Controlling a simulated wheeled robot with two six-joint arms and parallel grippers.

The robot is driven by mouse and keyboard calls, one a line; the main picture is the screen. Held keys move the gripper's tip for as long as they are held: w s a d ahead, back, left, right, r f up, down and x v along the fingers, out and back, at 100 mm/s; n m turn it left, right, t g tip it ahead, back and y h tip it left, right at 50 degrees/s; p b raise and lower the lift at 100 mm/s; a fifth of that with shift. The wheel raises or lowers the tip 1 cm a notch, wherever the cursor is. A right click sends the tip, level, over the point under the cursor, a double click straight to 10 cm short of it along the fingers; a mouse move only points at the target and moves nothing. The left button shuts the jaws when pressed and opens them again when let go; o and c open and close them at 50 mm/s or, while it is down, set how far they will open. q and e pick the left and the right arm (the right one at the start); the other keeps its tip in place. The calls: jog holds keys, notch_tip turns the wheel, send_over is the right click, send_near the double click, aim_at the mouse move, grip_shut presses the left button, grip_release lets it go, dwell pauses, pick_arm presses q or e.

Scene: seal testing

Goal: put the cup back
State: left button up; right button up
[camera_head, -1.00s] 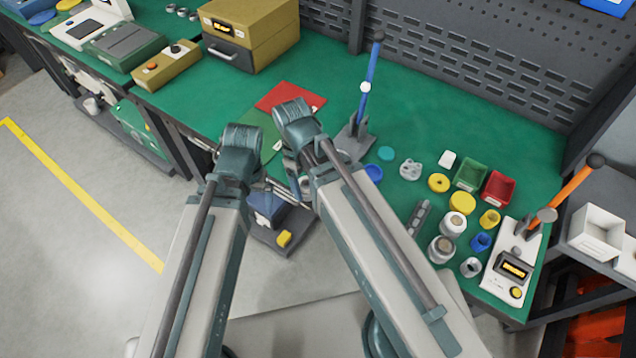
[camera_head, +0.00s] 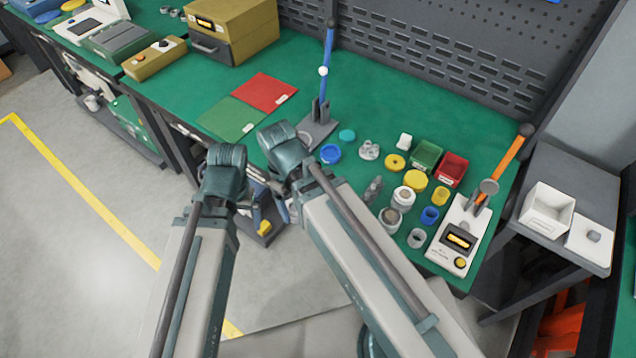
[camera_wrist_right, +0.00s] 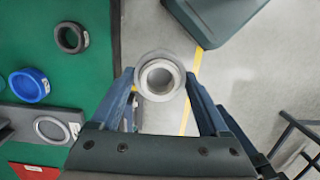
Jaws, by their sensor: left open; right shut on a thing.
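The cup (camera_wrist_right: 160,59), a pale grey round piece with a thick rim, is between the fingertips of my right gripper (camera_wrist_right: 159,82) in the right wrist view. The right gripper is shut on it and holds it past the table's edge, with floor below. In the head view my right gripper (camera_head: 281,205) is mostly hidden under its wrist, and the cup cannot be made out. My left gripper (camera_head: 246,206) is open beside it, in front of the table edge, its fingers hardly visible.
The blue-handled press (camera_head: 318,130) stands near the table edge by the green mat (camera_head: 232,118) and red mat (camera_head: 265,92). Several jars, lids and a green bin (camera_head: 426,155) and red bin (camera_head: 453,169) crowd the right side. An orange-handled device (camera_head: 460,235) stands at the right end.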

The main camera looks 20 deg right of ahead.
jog(key=w+d, duration=0.2)
jog(key=w, duration=0.2)
jog(key=w+d+f+b, duration=0.1)
jog(key=w+d, duration=0.2)
jog(key=w, duration=0.1)
jog(key=w+d, duration=0.2)
jog(key=w, duration=0.2)
jog(key=shift+w+d+f, duration=0.2)
jog(key=shift+w+d, duration=0.1)
jog(key=shift+w, duration=0.05)
jog(key=shift+w+d, duration=0.2)
jog(key=shift+w, duration=0.15)
jog(key=f+b, duration=0.1)
jog(key=b, duration=0.1)
jog(key=f+b, duration=0.2)
jog(key=shift+w+d+f, duration=0.15)
jog(key=shift+w+f, duration=0.05)
jog(key=shift+f, duration=0.1)
jog(key=shift+f, duration=0.1)
jog(key=shift+f, duration=0.15)
jog(key=o, duration=1.2)
